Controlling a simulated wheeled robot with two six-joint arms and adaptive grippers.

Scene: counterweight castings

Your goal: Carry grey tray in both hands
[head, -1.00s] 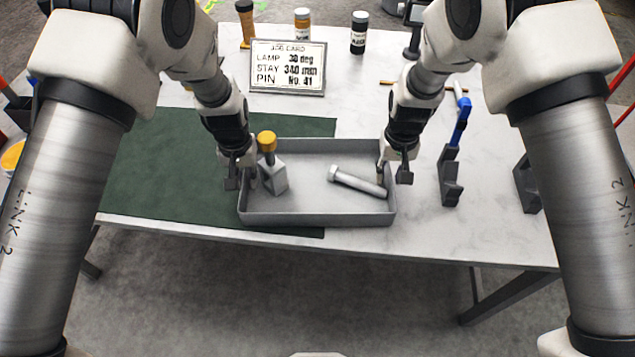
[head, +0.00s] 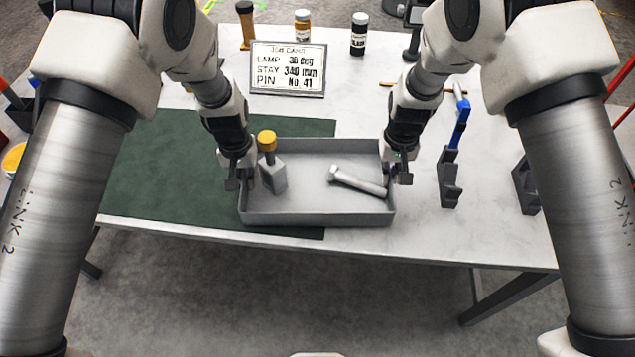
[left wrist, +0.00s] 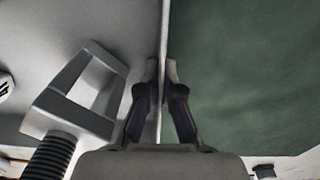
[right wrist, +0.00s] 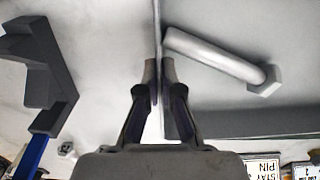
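The grey tray (head: 318,219) is a shallow open box resting on the table, its left part over a green mat. My left gripper (head: 240,182) is shut on its left wall; the left wrist view shows the fingers (left wrist: 162,72) on either side of the wall. My right gripper (head: 398,178) is shut on the right wall, which also runs between its fingers in the right wrist view (right wrist: 159,72).
The green mat (head: 165,165) covers the table's left side. A job card (head: 288,68) and several bottles stand behind the tray. A blue-handled tool in a dark holder (head: 450,180) and another dark block (head: 525,185) stand to the right. The table's front edge is close.

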